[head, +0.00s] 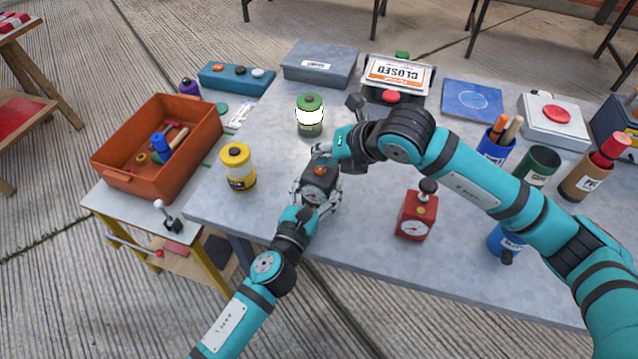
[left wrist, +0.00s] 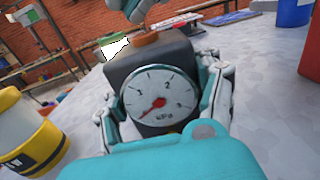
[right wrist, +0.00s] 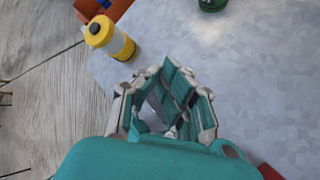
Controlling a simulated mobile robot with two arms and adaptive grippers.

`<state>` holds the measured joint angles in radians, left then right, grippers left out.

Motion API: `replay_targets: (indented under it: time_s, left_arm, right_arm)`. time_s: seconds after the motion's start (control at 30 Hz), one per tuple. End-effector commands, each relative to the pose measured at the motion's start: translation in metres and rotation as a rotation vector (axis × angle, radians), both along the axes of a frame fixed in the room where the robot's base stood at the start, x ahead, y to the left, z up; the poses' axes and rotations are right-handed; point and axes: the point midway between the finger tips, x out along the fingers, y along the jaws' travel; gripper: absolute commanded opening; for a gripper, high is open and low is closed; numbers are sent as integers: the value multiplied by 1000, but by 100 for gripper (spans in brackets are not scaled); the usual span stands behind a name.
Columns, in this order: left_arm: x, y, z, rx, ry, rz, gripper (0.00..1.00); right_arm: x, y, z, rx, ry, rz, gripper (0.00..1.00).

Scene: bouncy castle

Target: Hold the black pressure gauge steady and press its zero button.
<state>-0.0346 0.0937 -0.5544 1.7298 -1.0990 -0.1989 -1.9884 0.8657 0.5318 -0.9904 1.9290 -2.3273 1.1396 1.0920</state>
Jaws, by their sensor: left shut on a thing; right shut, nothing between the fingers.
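The black pressure gauge (head: 322,186) stands near the middle of the table, with a white dial (left wrist: 160,95) and a red needle pointing to the lower left. An orange button (left wrist: 146,40) is on its top; it also shows in the head view (head: 320,170). My left gripper (head: 317,193) is shut on the gauge, one finger along each side. My right gripper (head: 322,152) is shut and empty, just above and behind the button. Its fingers (right wrist: 168,98) fill the middle of the right wrist view and hide the gauge there. Contact with the button cannot be made out.
A yellow bottle (head: 238,168) stands left of the gauge, a green-capped jar (head: 310,115) behind it. A red gauge (head: 415,216) with a black knob stands to the right. Cups and a blue bottle (head: 506,242) are farther right. The table front between the gauges is clear.

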Motion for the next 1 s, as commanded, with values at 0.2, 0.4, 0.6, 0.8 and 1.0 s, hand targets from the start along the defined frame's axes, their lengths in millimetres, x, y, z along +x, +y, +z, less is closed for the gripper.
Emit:
replay_targets:
  time_s: [0.2, 0.4, 0.6, 0.8, 1.0]
  left_arm:
    - [0, 0, 0, 0, -1, 0, 15]
    - [0, 0, 0, 0, -1, 0, 15]
    - [0, 0, 0, 0, -1, 0, 15]
    - [0, 0, 0, 0, -1, 0, 15]
    - [0, 0, 0, 0, -1, 0, 15]
  right_arm:
    - [1, 1, 12, 3, -3, 1, 0]
    - [1, 1, 32, 2, -2, 0, 0]
    - [0, 0, 51, 2, -2, 0, 0]
    - [0, 0, 60, 1, 0, 1, 0]
    - [0, 0, 60, 1, 0, 0, 0]
